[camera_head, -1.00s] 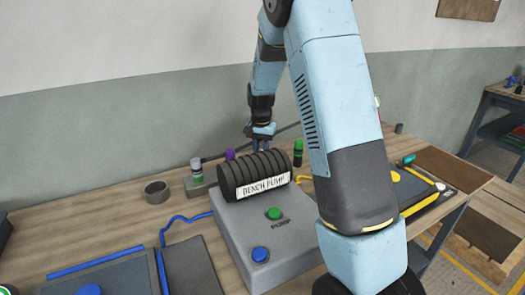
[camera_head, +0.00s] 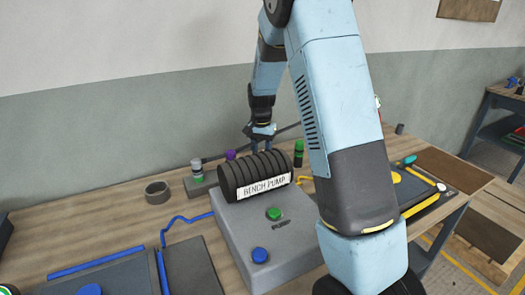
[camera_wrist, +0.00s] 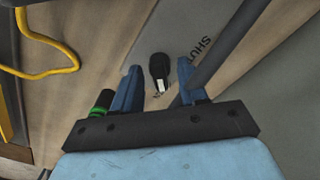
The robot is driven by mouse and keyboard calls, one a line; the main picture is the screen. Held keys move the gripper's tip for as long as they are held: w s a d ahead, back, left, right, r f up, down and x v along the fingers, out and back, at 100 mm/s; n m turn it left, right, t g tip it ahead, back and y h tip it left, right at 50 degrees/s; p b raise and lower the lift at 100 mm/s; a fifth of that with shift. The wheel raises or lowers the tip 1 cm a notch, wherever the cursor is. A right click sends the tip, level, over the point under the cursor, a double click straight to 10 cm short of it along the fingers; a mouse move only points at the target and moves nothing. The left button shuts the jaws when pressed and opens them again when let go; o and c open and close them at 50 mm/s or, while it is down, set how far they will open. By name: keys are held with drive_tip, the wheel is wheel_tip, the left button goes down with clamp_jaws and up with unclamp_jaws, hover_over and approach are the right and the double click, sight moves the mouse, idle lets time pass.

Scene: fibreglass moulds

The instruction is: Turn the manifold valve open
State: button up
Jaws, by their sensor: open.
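The valve handle is a small black lever (camera_wrist: 158,72) with a white mark, seen from above in the wrist view. It lies between the two blue fingers of my gripper (camera_wrist: 158,66), which is open. I see a gap on each side of the lever, and cannot tell the height between them. The printed letters "SHUT" (camera_wrist: 205,38), partly covered, lie to the right of the lever on a grey plate (camera_wrist: 278,75). In the head view my gripper (camera_head: 261,150) points down behind the black ribbed bench pump (camera_head: 252,172), which hides the valve.
A dark bar (camera_wrist: 228,50) crosses close to the right finger in the wrist view. In the head view a purple knob (camera_head: 230,154) is beside the pump.

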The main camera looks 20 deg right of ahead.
wheel_tip(320, 180, up, 14)
drive_tip(key=shift+f, duration=0.15)
idle(0.4)
drive_tip(key=s+d+r+n+t, duration=0.15)
drive_tip(key=s+r, duration=0.25)
drive_tip(key=s, duration=0.5)
drive_tip(key=s+a+r+n+t, duration=0.15)
drive_tip(key=s+r, duration=0.25)
drive_tip(key=s, duration=0.4)
drive_tip(key=s+d+r+n+t, duration=0.1)
drive_tip(key=s+d+r+n, duration=0.15)
drive_tip(key=s, duration=0.65)
drive_tip(key=s+a+f+n+t, duration=0.1)
drive_tip(key=s, duration=0.9)
drive_tip(key=shift+f+t, duration=0.15)
drive_tip(key=shift+t, duration=0.15)
drive_tip(key=shift+a+n, duration=0.1)
drive_tip(key=shift+n, duration=0.15)
